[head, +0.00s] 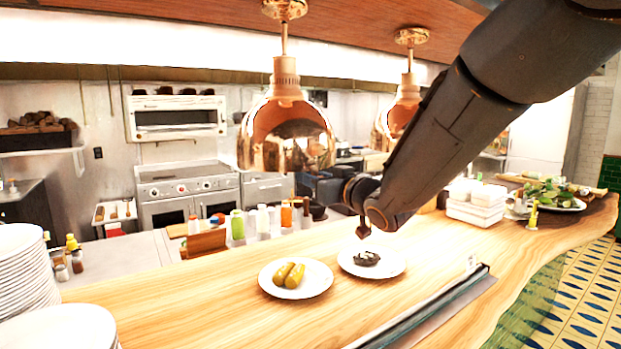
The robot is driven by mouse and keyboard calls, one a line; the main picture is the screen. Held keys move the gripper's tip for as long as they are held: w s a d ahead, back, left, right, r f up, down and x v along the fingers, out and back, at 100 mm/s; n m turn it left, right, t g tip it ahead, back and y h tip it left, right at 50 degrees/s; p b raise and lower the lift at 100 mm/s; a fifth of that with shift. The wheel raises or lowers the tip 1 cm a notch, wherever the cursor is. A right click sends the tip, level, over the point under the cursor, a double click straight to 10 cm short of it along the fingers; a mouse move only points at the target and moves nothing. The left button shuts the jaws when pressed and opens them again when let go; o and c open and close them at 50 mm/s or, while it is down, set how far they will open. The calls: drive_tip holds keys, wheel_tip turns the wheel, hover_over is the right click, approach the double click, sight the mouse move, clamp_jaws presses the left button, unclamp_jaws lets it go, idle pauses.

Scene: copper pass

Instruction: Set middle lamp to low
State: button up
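Two copper heat lamps hang from the wooden overhead shelf. The nearer, larger lamp (287,132) is left of centre, and the farther lamp (402,103) is partly behind my arm. I cannot tell from this view which is the middle one, and no lamp control or setting is readable. My gripper (362,228) points down at the end of my dark arm, below and to the right of the nearer lamp. It appears above the plate with the dark food and touches no lamp. Its fingers are too small and dark to tell if they are open.
On the wooden counter (190,305) are a plate with pickles (289,291) and a plate with dark food (372,273). Stacked plates (22,275) stand at left, bottles (238,225) behind, white containers (478,205) and a salad plate (560,203) at right. A metal rail (430,310) edges the front.

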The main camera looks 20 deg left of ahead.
clamp_jaws()
wheel_tip(320, 180, down, 9)
drive_tip(key=b, duration=0.6)
drive_tip(key=shift+r+b, duration=0.2)
drive_tip(key=shift+b, duration=0.1)
drive_tip(key=shift+f, duration=0.1)
drive_tip(key=o, duration=0.8)
unclamp_jaws()
drive_tip(key=shift+c, duration=0.2)
drive_tip(key=shift+o, duration=0.5)
